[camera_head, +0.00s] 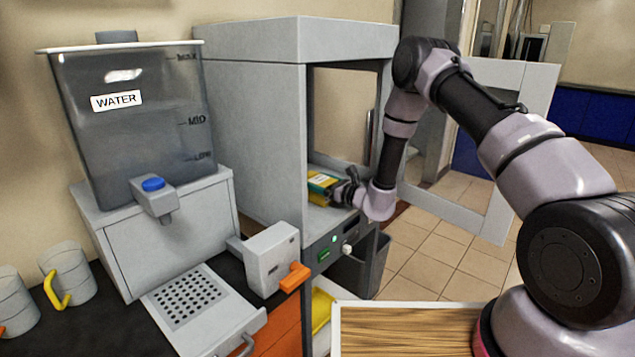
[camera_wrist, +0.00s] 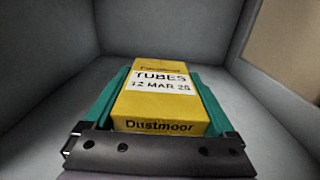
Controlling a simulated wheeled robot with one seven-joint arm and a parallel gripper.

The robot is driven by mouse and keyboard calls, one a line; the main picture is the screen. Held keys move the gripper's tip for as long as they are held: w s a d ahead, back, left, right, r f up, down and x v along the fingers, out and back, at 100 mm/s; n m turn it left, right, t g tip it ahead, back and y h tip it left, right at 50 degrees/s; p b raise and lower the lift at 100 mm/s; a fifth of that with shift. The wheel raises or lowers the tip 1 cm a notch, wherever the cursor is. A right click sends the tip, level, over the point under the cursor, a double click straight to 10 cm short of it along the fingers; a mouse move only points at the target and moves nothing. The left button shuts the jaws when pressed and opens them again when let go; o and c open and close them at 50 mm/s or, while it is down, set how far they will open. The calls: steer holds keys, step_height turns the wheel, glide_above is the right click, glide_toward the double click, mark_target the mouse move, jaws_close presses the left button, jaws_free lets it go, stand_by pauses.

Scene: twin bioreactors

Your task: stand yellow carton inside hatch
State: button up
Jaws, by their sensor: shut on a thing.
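The yellow carton (camera_wrist: 165,108) carries a white label reading TUBES, 12 MAR, and the name Dustmoor. My gripper (camera_wrist: 160,105) is shut on it, with a green finger along each side. In the head view the carton (camera_head: 317,195) is inside the grey hatch cabinet (camera_head: 258,130), low down near its floor, and my gripper (camera_head: 332,188) reaches in through the open front. The wrist view shows the hatch's grey walls and floor around the carton. I cannot tell whether the carton touches the floor. The hatch door (camera_head: 455,210) with its window stands swung open to the right.
A water tank (camera_head: 135,130) on a grey base stands left of the hatch. A grey box with an orange lever (camera_head: 294,277) juts out in front. Mugs (camera_head: 68,272) stand at far left. A wooden-topped surface (camera_head: 400,330) is at the bottom. Tiled floor is open at right.

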steer(key=shift+f, duration=0.1)
steer(key=o, duration=1.4)
